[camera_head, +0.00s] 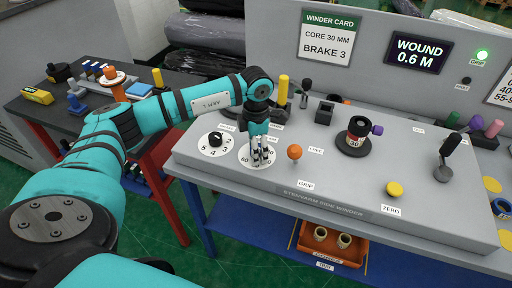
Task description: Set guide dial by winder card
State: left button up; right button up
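The winder card (327,38) stands at the back of the grey bench and reads "CORE 30 MM" and "BRAKE 3". A white dial (243,162) with numbers such as 60 lies on the bench top. My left gripper (262,163) points down over this dial, with its fingers at the dial's middle. The gripper hides the dial's knob and pointer, and I cannot tell if the fingers close on it. To its left is another white dial (204,149) with a black knob and the numbers 2 to 5 visible. My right gripper is not in view.
An orange ball knob (294,152) stands close right of the gripper. A black core holder (356,136) marked 30, a yellow button (394,189) and a black lever (446,158) are farther right. A display (418,53) reads "WOUND 0.6 M"; a green lamp (482,55) glows.

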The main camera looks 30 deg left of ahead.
pick_arm(q)
jog(key=c, duration=1)
jog(key=n+b, duration=0.1)
jog(key=n, duration=0.4)
jog(key=shift+n, duration=0.3)
jog(key=n, duration=0.4)
jog(key=shift+d+n+b, duration=0.1)
jog(key=shift+n+b, duration=0.3)
jog(key=shift+r+n, duration=0.1)
jog(key=shift+n, duration=0.2)
